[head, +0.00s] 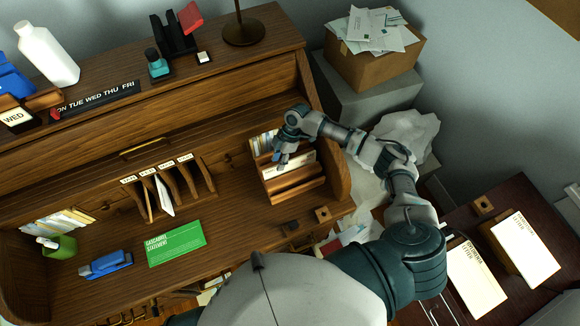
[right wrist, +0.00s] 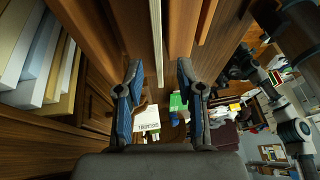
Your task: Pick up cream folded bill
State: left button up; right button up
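A cream folded paper (head: 297,167) stands in a slot of the wooden letter rack (head: 296,192) at the right side of the desk. In the right wrist view its thin pale edge (right wrist: 157,42) shows between wooden dividers. My right gripper (head: 279,160) is over the left part of the rack, beside this paper. In the right wrist view the right gripper (right wrist: 159,70) is open, with one finger on each side of the paper's edge line. Nothing is held. My left gripper is not in view.
Other envelopes (head: 264,142) stand in the rack's back slot, also seen large in the right wrist view (right wrist: 38,60). A green statement (head: 175,243) and a blue stapler (head: 105,264) lie on the desk. Labelled slots (head: 166,190) stand at the desk's middle.

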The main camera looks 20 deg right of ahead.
jog(key=shift+x, duration=0.9)
jog(key=shift+w+f, duration=0.1)
jog(key=shift+f, duration=0.15)
jog(key=shift+c, duration=0.2)
jog(key=shift+d, duration=0.1)
grip_shut()
